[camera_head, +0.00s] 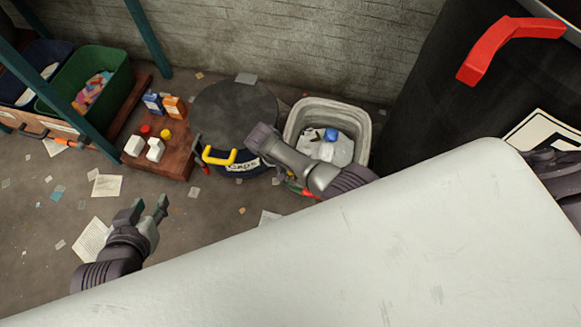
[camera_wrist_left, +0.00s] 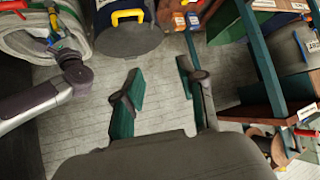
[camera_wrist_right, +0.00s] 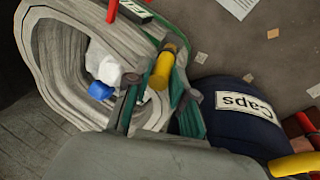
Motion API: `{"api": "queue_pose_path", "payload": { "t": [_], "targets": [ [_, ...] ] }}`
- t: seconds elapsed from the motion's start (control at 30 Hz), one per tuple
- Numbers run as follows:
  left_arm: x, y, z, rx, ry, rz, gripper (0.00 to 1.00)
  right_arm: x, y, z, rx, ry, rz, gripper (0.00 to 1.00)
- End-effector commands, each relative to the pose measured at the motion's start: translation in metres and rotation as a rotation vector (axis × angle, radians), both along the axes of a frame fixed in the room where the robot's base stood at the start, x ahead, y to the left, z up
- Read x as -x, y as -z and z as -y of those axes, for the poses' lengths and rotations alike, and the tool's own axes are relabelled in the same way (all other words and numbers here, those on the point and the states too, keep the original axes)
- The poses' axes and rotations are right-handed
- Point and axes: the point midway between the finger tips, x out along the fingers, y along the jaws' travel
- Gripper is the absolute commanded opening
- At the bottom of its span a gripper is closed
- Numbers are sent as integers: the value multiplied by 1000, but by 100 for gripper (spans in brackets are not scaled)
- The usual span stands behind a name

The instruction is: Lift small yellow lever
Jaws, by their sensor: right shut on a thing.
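In the right wrist view, a small yellow lever (camera_wrist_right: 162,70) stands at the rim of the grey bin (camera_wrist_right: 60,20), between the green-padded fingers of my right gripper (camera_wrist_right: 160,95). My right gripper is shut on it. In the head view my right arm reaches over the bin's near left side; its fingers and the small lever are mostly hidden there. My left gripper (camera_head: 148,208) is open and empty above the floor, apart from everything; its spread fingers also show in the left wrist view (camera_wrist_left: 162,90).
A dark barrel labelled Caps (camera_head: 235,105) with a larger yellow handle (camera_head: 219,157) stands left of the grey bin, which holds white pieces and a blue one. A wooden board (camera_head: 150,165) bears buttons and small boxes. A white surface (camera_head: 400,250) fills the lower right.

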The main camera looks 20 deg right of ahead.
Motion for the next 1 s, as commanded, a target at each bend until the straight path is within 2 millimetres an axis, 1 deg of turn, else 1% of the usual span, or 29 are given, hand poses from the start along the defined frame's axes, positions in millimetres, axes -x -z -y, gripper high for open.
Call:
{"api": "queue_pose_path", "payload": {
  "t": [0.03,0.1,0.2,0.4,0.57,0.83,0.87,0.9,1.0],
  "targets": [
    [-8,-4,3,13,5,55,40,3,5,4,27,3,-21,0],
    [-17,-14,7,29,9,126,40,2,5,4,46,3,-36,0],
    [-27,-26,12,48,15,205,40,2,5,4,68,3,-52,0],
    [-36,-41,16,68,21,293,40,2,5,3,90,3,-69,0],
    [-37,-44,17,72,22,311,40,2,5,3,94,3,-73,0],
    [-37,-44,17,72,22,310,40,2,5,3,93,3,-72,0],
    [-37,-44,17,72,22,310,40,2,5,3,92,3,-72,30],
    [-37,-44,17,72,22,310,40,2,5,2,92,3,-72,35],
    [-37,-44,17,72,22,310,40,1,4,1,89,2,-69,35]
  ]
}}
